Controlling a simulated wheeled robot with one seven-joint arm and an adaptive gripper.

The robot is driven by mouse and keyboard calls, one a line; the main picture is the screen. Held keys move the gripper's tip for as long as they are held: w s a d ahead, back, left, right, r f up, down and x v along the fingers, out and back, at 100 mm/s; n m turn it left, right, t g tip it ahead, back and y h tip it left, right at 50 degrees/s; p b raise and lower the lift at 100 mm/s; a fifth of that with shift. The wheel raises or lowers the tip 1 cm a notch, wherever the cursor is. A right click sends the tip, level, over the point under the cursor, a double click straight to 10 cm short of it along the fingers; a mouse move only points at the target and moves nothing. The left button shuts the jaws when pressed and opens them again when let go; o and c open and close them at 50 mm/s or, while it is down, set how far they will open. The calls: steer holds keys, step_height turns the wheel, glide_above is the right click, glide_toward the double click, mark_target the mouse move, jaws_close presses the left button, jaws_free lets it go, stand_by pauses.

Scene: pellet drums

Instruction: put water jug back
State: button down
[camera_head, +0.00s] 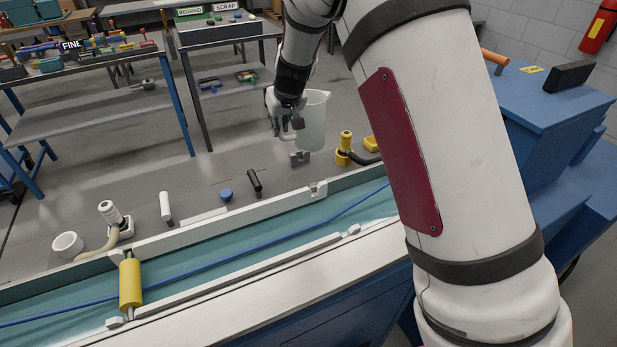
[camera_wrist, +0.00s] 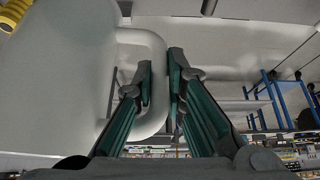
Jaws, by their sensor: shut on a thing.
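The water jug (camera_head: 314,120) is a translucent white pitcher, held upright above the far side of the trough in the head view. My gripper (camera_head: 289,128) is at its left side, shut on the jug's handle. In the wrist view the jug's large pale body (camera_wrist: 60,75) fills the left, and its looped handle passes between the fingers of my gripper (camera_wrist: 160,85). The jug's base and what lies directly under it are partly hard to make out.
A trough with a teal bed (camera_head: 240,247) and a yellow roller (camera_head: 131,284) runs across the front. Beyond it stand a yellow fitting (camera_head: 345,147), a black-handled tool (camera_head: 255,180), a blue knob (camera_head: 226,195) and a white cup (camera_head: 67,244). Tables (camera_head: 100,115) stand at the back left.

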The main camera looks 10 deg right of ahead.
step_height(320, 180, down, 13)
steer(key=shift+f+p, duration=0.15)
steer(key=shift+p, duration=0.2)
stand_by(0.4)
steer(key=c, duration=1.6)
jaws_free()
steer(key=shift+f, duration=0.15)
steer(key=shift+c, duration=0.2)
